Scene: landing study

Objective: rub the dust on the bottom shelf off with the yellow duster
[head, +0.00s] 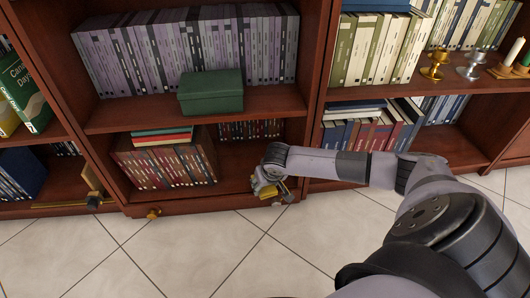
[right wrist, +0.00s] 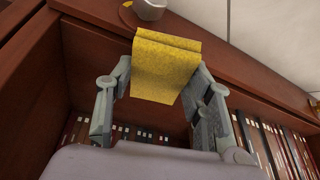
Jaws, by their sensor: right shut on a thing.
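The yellow duster (right wrist: 165,68) is a folded cloth held between the fingers of my right gripper (right wrist: 160,100) in the right wrist view. In the head view my right gripper (head: 267,186) is at the front right of the bottom shelf (head: 236,180), close to its front edge, with a little yellow showing (head: 268,192). I cannot tell whether the duster touches the shelf board. No dust can be made out on the visible part of the board; the arm and gripper hide its right end. My left gripper is not in view.
Dark red books (head: 165,167) stand at the left of the bottom shelf, with a few books lying on top (head: 162,136). More books (head: 250,130) stand at the back. A green box (head: 211,92) sits on the shelf above. Brass knobs (head: 153,213) stick out below. The tiled floor (head: 190,255) is clear.

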